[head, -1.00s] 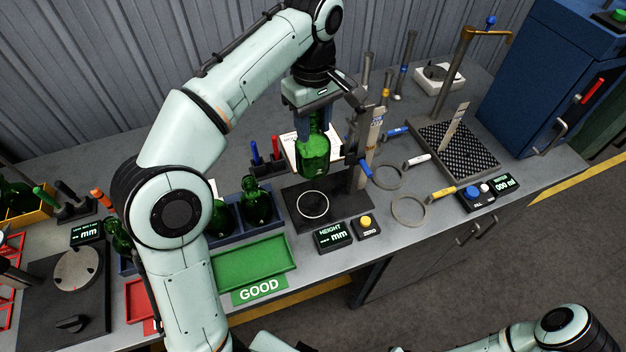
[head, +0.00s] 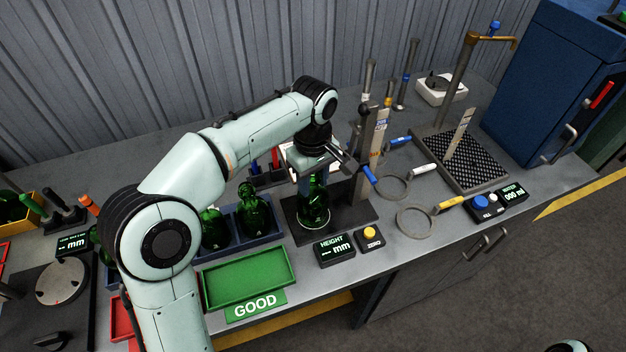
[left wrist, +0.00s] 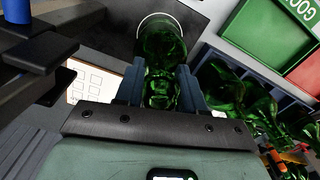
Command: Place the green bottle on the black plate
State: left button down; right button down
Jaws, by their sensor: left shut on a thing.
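The green bottle (head: 313,212) is upright at the black plate (head: 357,212), over the white ring marked on it. In the left wrist view the bottle (left wrist: 161,45) reaches to the edge of that white ring on the plate (left wrist: 115,18). I cannot tell for sure whether its base touches the plate. My left gripper (head: 312,180) is shut on the bottle's upper part; its two blue-grey fingers (left wrist: 160,88) flank the neck in the left wrist view. My right gripper is not in view.
The height gauge column (head: 372,150) stands just right of the bottle. The height display (head: 334,246) and the zero button (head: 370,235) are in front of the plate. A blue rack (head: 262,236) with green bottles and a green tray (head: 247,277) lie to the left.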

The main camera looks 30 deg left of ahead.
pick_arm(q)
jog(key=shift+r, duration=0.1)
jog(key=shift+f, duration=0.2)
jog(key=c, duration=0.7)
grip_release()
jog(key=shift+r, duration=0.1)
notch_tip(320, 180, up, 12)
jog(key=p, duration=0.3)
jog(key=shift+w+r, duration=0.1)
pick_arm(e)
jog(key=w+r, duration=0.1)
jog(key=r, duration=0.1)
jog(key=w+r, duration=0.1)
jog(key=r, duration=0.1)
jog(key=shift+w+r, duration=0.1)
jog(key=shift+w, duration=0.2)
